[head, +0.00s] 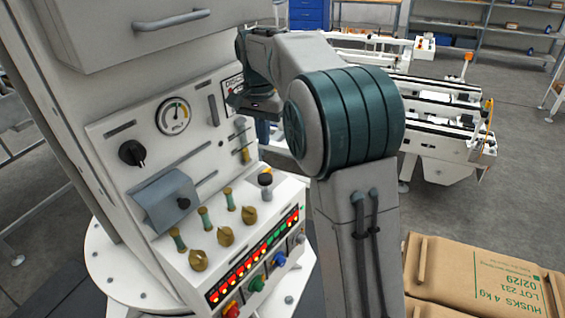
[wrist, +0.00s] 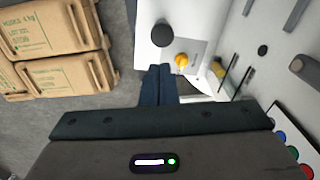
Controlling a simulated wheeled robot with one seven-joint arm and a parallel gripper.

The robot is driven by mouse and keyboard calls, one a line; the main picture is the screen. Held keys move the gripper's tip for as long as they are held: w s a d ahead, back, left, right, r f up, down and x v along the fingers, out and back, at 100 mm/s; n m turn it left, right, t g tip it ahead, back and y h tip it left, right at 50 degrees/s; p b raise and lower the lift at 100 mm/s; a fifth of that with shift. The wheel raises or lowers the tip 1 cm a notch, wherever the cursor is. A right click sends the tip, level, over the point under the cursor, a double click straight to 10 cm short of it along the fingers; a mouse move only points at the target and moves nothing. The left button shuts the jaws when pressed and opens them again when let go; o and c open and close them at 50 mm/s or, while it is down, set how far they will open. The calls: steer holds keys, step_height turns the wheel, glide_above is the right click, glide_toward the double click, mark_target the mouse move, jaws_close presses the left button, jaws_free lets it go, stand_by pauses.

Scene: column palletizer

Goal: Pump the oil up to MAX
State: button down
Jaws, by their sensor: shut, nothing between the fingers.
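A black round pump knob (head: 265,180) sits on the right end of the sloped ledge of the white machine, with a small yellow cap beside it. In the wrist view the black knob (wrist: 161,33) and the orange-yellow cap (wrist: 181,60) lie just beyond my fingertips. A narrow upright gauge (head: 246,154) with yellow in its lower part is on the panel above the knob. Its marks are too small to read. My gripper (wrist: 159,72) is shut and empty, apart from the knob. In the head view it is mostly hidden by my arm.
The panel has a dial (head: 173,115), a black rotary switch (head: 132,153), a protruding grey box (head: 167,200), several brass knobs and a row of lit buttons (head: 257,257). Cardboard boxes (head: 480,275) stand at the lower right. A conveyor (head: 440,110) is behind.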

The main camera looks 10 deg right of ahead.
mark_target(264, 178)
steer(key=f, duration=0.9)
steer(key=shift+a+f+p, duration=0.25)
steer(key=shift+f+p, duration=0.05)
steer(key=shift+p, duration=0.05)
steer(key=shift+w+d+f, duration=0.15)
steer(key=shift+d+f, duration=0.2)
steer(key=shift+s+a+r, duration=0.2)
steer(key=shift+s+a, duration=0.15)
steer(key=shift+a, duration=0.15)
steer(key=shift+s+a+f, duration=0.15)
step_height(264, 178, down, 3)
steer(key=shift+r+b, duration=0.1)
steer(key=shift+b, duration=0.9)
steer(key=shift+r, duration=0.1)
